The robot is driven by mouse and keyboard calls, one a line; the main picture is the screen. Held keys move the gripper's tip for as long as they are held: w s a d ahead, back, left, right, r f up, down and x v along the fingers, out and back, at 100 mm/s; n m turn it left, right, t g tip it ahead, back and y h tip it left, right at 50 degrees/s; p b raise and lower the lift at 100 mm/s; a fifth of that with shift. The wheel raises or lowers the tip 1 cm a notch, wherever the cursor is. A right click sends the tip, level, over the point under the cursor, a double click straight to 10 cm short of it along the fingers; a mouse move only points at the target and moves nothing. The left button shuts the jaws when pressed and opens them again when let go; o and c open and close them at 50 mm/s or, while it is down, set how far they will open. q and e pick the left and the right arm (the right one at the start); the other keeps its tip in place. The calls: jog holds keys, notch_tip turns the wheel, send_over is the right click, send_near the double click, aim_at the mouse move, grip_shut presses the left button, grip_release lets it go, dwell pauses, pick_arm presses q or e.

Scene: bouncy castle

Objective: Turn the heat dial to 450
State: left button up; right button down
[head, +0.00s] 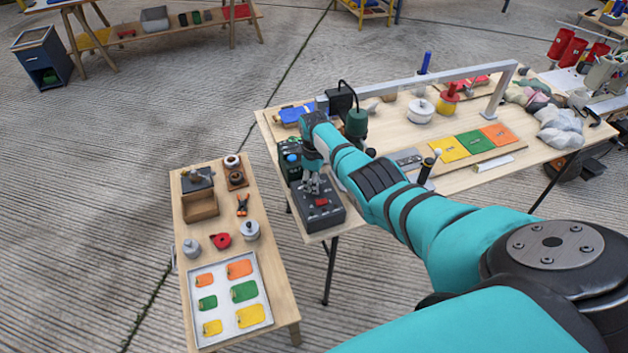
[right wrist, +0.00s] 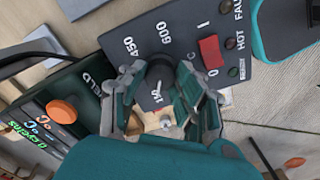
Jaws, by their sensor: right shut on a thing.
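The dark grey control box (head: 328,217) stands at the left front corner of the large table. In the right wrist view its panel (right wrist: 185,30) shows the printed marks 450 and 600, a red rocker switch (right wrist: 211,51) and labels HOT and FAULT. The black heat dial (right wrist: 159,72) sits between the fingers of my right gripper (right wrist: 160,90). The right gripper, also in the head view (head: 312,186), reaches down onto the box and is shut on the dial. A pale mark shows at the dial's lower side, away from 450. My left gripper is out of view.
A dark green unit with an orange knob (right wrist: 62,110) stands close beside the box. A small wooden bench (head: 218,245) with a tray of coloured plates is to the left, across a gap. A grey metal frame (head: 440,77) spans the large table.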

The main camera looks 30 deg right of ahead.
jog(key=m, duration=0.6)
jog(key=shift+p, duration=0.3)
jog(key=m, duration=0.5)
jog(key=shift+m, duration=0.4)
jog(key=m, duration=1.1)
jog(key=shift+m+p, duration=0.3)
jog(key=c, duration=0.9)
grip_release()
jog(key=shift+c, duration=0.2)
notch_tip(320, 180, up, 12)
